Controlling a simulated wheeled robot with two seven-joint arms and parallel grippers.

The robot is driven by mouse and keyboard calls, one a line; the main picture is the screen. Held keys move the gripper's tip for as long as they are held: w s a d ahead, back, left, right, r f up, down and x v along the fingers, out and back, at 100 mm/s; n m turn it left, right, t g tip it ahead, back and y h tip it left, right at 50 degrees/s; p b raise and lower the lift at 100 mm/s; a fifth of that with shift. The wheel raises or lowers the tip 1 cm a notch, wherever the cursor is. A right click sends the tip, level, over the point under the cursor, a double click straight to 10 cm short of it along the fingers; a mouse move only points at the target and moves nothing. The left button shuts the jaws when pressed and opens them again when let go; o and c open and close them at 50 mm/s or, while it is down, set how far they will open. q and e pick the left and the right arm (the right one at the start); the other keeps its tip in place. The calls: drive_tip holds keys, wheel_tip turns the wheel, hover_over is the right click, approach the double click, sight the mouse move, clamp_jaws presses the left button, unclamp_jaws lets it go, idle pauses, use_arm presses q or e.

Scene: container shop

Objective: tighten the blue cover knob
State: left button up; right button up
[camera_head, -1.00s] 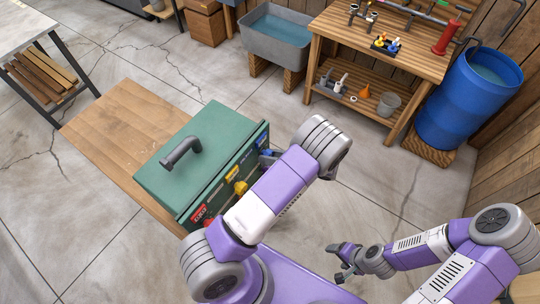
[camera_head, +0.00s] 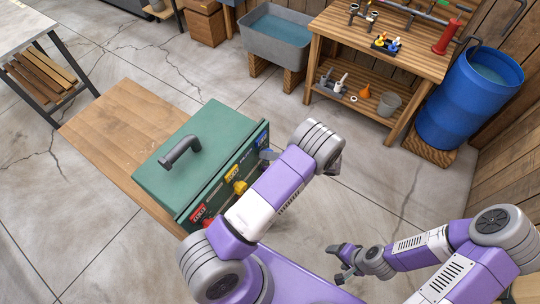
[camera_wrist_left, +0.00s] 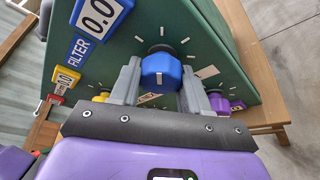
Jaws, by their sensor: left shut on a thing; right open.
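The blue cover knob (camera_wrist_left: 161,72) sits on the front face of a green box (camera_head: 150,180), beside a blue label reading FILTER 0.0 (camera_wrist_left: 98,14). My left gripper (camera_wrist_left: 160,82) is shut on the blue knob, one finger on each side of it in the left wrist view. In the head view the left gripper (camera_head: 268,155) is at the box's right end, largely hidden by my own arm, and the knob is hidden there. My right gripper (camera_head: 340,262) is open and empty, low over the floor at the lower right, apart from the box.
The box stands on a wooden table (camera_head: 115,120). Yellow (camera_head: 240,187) and red (camera_head: 207,222) knobs sit along the same face, and a purple knob (camera_wrist_left: 219,103) shows in the wrist view. A workbench (camera_head: 385,65) and blue barrel (camera_head: 467,105) stand farther back.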

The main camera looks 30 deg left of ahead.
idle(0.3)
use_arm(q)
drive_tip(key=o, duration=1)
drive_tip(key=shift+o, duration=0.2)
drive_tip(key=shift+d, duration=0.15)
drive_tip(key=b+v, duration=0.1)
drive_tip(key=v, duration=0.6)
drive_tip(key=shift+d+b, duration=0.2)
drive_tip(key=shift+b, duration=0.15)
drive_tip(key=shift+r, duration=0.1)
